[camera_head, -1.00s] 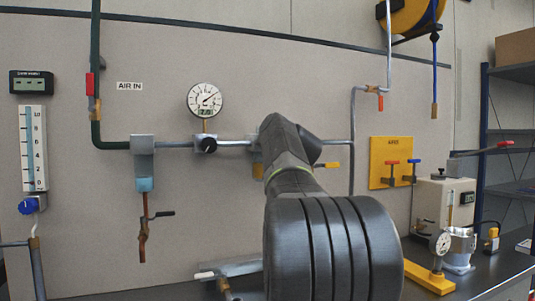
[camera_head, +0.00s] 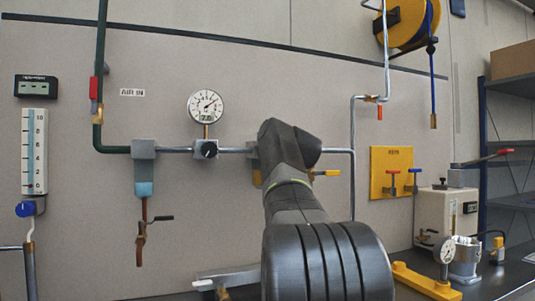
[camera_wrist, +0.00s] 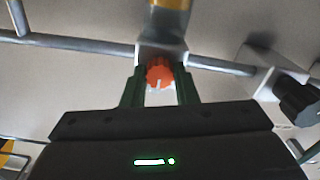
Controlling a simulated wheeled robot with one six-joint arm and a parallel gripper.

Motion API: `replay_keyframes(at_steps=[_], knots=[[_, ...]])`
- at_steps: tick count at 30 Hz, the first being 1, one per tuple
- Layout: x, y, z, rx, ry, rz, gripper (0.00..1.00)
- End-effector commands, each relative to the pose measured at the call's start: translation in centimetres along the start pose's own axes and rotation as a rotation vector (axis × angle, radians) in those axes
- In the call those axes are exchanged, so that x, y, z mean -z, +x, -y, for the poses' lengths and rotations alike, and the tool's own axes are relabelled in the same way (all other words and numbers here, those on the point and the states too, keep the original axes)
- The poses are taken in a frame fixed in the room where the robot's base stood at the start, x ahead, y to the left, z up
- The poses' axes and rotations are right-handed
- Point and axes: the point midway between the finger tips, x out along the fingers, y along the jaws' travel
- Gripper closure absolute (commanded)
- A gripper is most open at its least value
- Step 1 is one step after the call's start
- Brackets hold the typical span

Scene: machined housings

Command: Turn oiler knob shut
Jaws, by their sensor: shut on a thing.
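The orange-red oiler knob (camera_wrist: 160,73) sits on the oiler's grey metal block (camera_wrist: 162,48) in the wrist view. My gripper (camera_wrist: 160,88) has its two dark green fingers on either side of the knob, shut on it. A white mark shows at the knob's near edge. The oiler's amber bowl (camera_wrist: 170,15) shows at the top of the wrist view. In the head view my arm hides the knob and gripper. Only edges of the block (camera_head: 251,148) and amber bowl (camera_head: 257,179) show beside the arm.
A regulator with a black knob (camera_head: 209,149) and a dial gauge (camera_head: 206,106) are left of my arm. The regulator knob also shows close by in the wrist view (camera_wrist: 300,99). A yellow-handled valve (camera_head: 327,173) is at the right. A bench with equipment stands at lower right.

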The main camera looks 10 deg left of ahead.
Motion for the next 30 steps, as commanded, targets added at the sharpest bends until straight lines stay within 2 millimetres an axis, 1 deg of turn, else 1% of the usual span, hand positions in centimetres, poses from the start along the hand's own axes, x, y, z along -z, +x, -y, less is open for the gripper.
replay_keyframes(at_steps=[16, 17, 18, 20, 30], knots=[[-0.16, 0.06, 0.03, 0.001, -0.027, 0.003, 0.96], [-0.17, 0.06, 0.03, 0.001, -0.027, 0.004, 0.72], [-0.17, 0.06, 0.03, 0.001, -0.027, 0.003, 0.64], [-0.15, 0.06, 0.03, 0.001, -0.027, 0.003, 0.52], [-0.03, -0.21, 0.00, 0.000, -0.026, 0.001, 0.52]])
